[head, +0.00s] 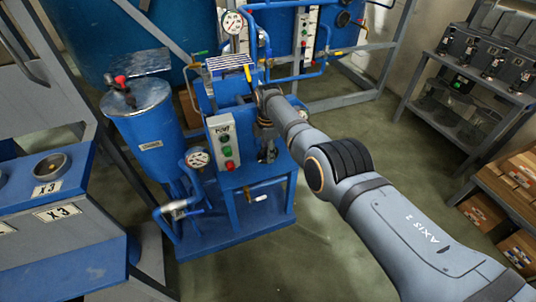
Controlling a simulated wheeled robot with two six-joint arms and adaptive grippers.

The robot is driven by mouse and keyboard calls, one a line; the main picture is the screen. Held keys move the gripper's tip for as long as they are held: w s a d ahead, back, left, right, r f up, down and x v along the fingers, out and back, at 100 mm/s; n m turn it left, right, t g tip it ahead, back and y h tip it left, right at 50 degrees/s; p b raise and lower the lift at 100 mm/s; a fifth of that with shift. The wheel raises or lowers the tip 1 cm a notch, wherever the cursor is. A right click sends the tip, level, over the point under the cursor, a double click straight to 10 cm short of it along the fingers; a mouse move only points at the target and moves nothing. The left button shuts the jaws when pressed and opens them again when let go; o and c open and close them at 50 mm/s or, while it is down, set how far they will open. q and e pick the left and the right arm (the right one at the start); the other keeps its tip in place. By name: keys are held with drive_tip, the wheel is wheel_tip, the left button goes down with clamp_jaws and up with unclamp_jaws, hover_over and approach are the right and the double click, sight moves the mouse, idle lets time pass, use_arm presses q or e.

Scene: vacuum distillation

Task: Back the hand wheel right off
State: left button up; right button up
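My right arm reaches in from the lower right to the blue pump stand (255,215). My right gripper (267,153) points down beside the grey pump control box (223,142). Its fingers are small and dark, and I cannot tell whether they are open or touching anything. I cannot clearly make out a hand wheel; one near the gripper could be hidden by it or the arm. A small red-topped fitting (120,80) sits on the lid of the blue vessel (150,125), well left of the gripper. My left gripper is not in view.
Pressure gauges (197,158) and blue pipes surround the stand. Large blue tanks in a grey frame (345,101) stand behind. A blue-grey bench (60,235) is at the left. Shelves with equipment (480,85) and boxes are at the right. Some floor is clear.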

clamp_jaws()
drive_tip(key=shift+a+f+h, duration=0.1)
drive_tip(key=shift+a+h, duration=0.05)
drive_tip(key=shift+h, duration=0.15)
drive_tip(key=shift+h+b, duration=0.3)
drive_tip(key=shift+h, duration=0.1)
unclamp_jaws()
drive_tip(key=shift+a+r, duration=0.1)
drive_tip(key=shift+r, duration=0.55)
wheel_tip(320, 180, up, 11)
drive_tip(key=a, duration=0.1)
drive_tip(key=shift+s, duration=0.25)
